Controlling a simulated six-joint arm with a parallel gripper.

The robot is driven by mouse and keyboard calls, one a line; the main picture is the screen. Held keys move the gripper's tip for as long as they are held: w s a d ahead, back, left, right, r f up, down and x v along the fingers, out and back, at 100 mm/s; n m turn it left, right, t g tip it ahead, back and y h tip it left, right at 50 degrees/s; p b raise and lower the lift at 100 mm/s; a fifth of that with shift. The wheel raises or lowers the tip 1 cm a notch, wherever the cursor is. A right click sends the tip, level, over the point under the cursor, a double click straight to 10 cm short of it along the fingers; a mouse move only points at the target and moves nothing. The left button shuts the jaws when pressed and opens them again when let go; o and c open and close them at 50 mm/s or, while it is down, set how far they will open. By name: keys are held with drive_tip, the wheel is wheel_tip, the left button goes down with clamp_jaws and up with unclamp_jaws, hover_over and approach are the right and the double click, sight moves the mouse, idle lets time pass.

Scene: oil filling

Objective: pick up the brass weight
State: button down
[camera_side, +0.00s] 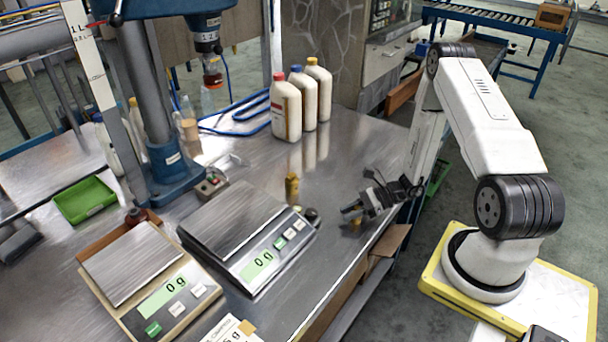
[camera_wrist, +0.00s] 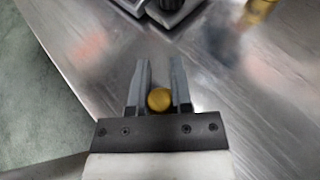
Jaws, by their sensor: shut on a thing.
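A small round brass weight (camera_wrist: 159,99) sits between the two grey fingers of my gripper (camera_wrist: 160,80) in the wrist view. The fingers are shut on it. In the side view my gripper (camera_side: 358,207) is low over the right front part of the metal table, and a bit of the brass weight (camera_side: 355,223) shows beneath it. Whether the weight touches the table is unclear. A taller brass piece (camera_side: 292,187) stands upright on the table to the left, behind the scale, and its base shows in the wrist view (camera_wrist: 262,7).
Two scales reading 0 g, one grey (camera_side: 232,226) and one beige (camera_side: 132,262), stand left of my gripper. A small dark knob-like object (camera_side: 311,215) is beside the grey scale. Three white bottles (camera_side: 287,110) stand at the back.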

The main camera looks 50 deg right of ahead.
drive_tip(key=shift+r, duration=0.1)
wheel_tip(320, 180, up, 10)
idle(0.8)
drive_tip(key=shift+w, duration=0.1)
idle(0.5)
drive_tip(key=w+a+r, duration=0.4)
drive_tip(key=a, duration=0.4)
drive_tip(key=w+a+r+n, duration=0.1)
drive_tip(key=w+a+r, duration=0.3)
drive_tip(key=a, duration=0.4)
drive_tip(key=shift+a+r+g+y, duration=0.4)
drive_tip(key=shift+r, duration=0.3)
